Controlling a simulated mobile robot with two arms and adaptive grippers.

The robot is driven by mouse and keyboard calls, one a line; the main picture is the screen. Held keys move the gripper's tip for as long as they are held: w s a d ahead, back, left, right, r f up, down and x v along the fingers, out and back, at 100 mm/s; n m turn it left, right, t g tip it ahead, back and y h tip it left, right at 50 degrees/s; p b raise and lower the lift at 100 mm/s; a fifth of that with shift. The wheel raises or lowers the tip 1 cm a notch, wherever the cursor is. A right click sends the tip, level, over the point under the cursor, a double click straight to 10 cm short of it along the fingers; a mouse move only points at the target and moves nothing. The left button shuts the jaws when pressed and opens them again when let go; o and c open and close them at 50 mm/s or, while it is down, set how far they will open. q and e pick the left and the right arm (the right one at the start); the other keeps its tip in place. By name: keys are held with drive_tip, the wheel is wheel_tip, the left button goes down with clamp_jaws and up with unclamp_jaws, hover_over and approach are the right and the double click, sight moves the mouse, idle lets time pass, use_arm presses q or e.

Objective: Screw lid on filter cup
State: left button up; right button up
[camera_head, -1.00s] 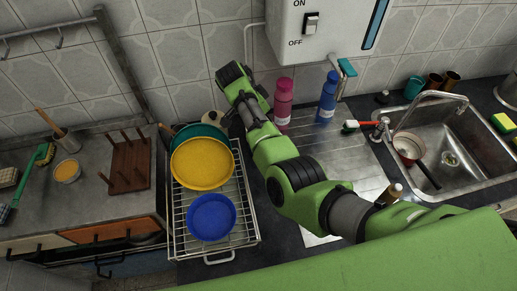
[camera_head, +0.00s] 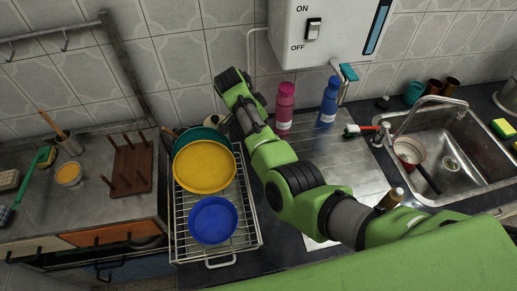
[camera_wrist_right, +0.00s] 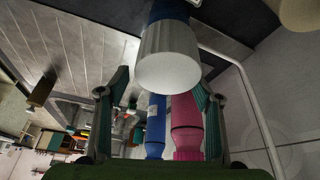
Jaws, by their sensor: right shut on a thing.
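A white ribbed lid (camera_wrist_right: 168,58) fills the space between the fingertips of my right gripper (camera_wrist_right: 164,82) in the right wrist view. Its rounded end faces the camera. A blue thing (camera_wrist_right: 168,10), likely the filter cup, shows directly beyond the lid. I cannot tell whether the lid and the blue thing touch or are threaded together. In the head view my right gripper (camera_head: 227,118) is at the back of the counter beside the dish rack, and the arm hides the lid and cup. My left gripper is not in view.
A pink bottle (camera_head: 284,108) and a blue bottle (camera_head: 328,103) stand right of my gripper. The rack (camera_head: 245,228) at left holds a yellow plate (camera_head: 204,167), a blue bowl (camera_head: 213,220) and a teal dish. The sink (camera_head: 468,160) is at the right.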

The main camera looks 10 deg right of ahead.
drive_tip(key=shift+s+a+f, duration=0.3)
drive_tip(key=shift+s+a, duration=0.15)
drive_tip(key=shift+a, duration=0.35)
drive_tip(key=shift+r+n+p, duration=0.15)
drive_tip(key=shift+n+p, duration=0.15)
drive_tip(key=shift+p, duration=0.1)
drive_tip(key=n+p, duration=0.1)
drive_tip(key=p, duration=0.1)
drive_tip(key=n+t+p, duration=0.1)
drive_tip(key=p, duration=0.1)
drive_tip(key=n+y+p, duration=0.1)
drive_tip(key=n+p, duration=0.1)
drive_tip(key=shift+w+r+t, duration=0.25)
drive_tip(key=shift+t, duration=0.05)
drive_tip(key=shift+a+f+n+p, duration=0.15)
drive_tip(key=shift+n+p, duration=0.15)
drive_tip(key=shift+n, duration=0.4)
drive_tip(key=shift+f, duration=0.15)
drive_tip(key=n+y, duration=0.1)
drive_tip(key=n, duration=0.1)
drive_tip(key=n+t, duration=0.1)
drive_tip(key=n, duration=0.1)
drive_tip(key=shift+w+n+y, duration=0.2)
drive_tip(key=shift+n+y, duration=0.2)
drive_tip(key=shift+w+n, duration=0.15)
drive_tip(key=shift+n, duration=0.25)
drive_tip(key=shift+d+t, duration=0.2)
drive_tip(key=shift+t, duration=0.1)
